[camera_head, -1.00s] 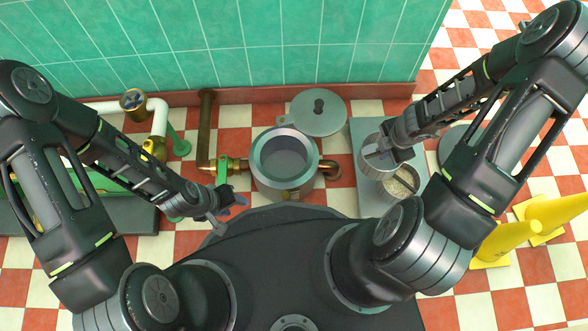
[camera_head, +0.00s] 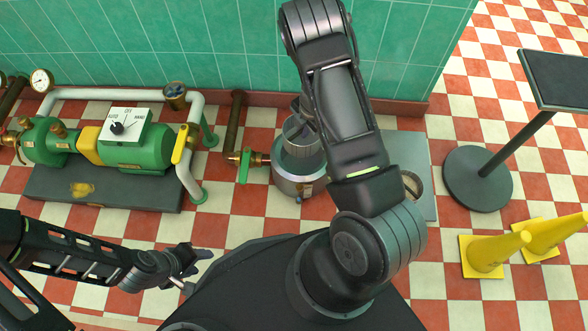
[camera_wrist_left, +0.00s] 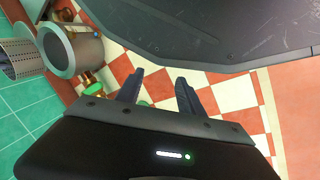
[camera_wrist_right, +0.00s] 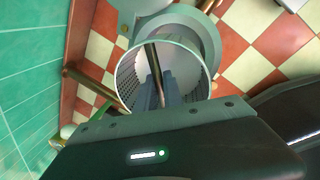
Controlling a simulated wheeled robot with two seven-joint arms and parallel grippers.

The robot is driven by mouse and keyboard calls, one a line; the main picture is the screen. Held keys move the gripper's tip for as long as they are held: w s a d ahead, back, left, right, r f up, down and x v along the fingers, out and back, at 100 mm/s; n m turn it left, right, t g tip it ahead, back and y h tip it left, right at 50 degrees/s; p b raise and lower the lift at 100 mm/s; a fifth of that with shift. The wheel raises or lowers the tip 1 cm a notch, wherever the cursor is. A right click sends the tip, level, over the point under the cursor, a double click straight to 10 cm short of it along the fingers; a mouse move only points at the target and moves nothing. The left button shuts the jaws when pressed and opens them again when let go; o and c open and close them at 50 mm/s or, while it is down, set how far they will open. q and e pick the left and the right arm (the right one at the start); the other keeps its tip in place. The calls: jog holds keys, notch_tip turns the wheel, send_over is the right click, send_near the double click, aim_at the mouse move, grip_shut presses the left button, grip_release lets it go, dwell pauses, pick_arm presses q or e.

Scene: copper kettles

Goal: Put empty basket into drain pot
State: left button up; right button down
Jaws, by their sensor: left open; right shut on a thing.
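My right gripper (camera_wrist_right: 160,92) is shut on the empty basket (camera_wrist_right: 128,78), a perforated metal cylinder with a bar across its top. The basket also shows at the edge of the left wrist view (camera_wrist_left: 20,58). The basket appears above the pot; the exact height is unclear. My left gripper (camera_head: 200,270) is open and empty, low at the left.
A grey tray (camera_head: 420,150) at the right bears another basket (camera_head: 411,184), mostly behind my arm. A green pump (camera_head: 140,150) and white pipe stand left, with a brown pipe (camera_head: 233,125) by the pot. Yellow cones (camera_head: 487,252) and a round-based stand (camera_head: 477,178) are right.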

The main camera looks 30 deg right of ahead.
pick_arm(q)
notch_tip(320, 180, down, 7)
jog(key=w+b, duration=0.1)
jog(key=b, duration=0.5)
jog(key=shift+w+a+b, duration=0.2)
jog(key=shift+b, duration=0.1)
pick_arm(e)
notch_tip(320, 180, down, 14)
jog(key=shift+r, duration=0.25)
jog(key=shift+f, duration=0.1)
notch_tip(320, 180, down, 4)
jog(key=shift+f+b, duration=0.2)
jog(key=shift+b, duration=0.85)
pick_arm(q)
notch_tip(320, 180, down, 2)
jog(key=shift+w+f+t, duration=0.1)
jog(key=shift+w+t, duration=0.05)
jog(key=shift+t, duration=0.15)
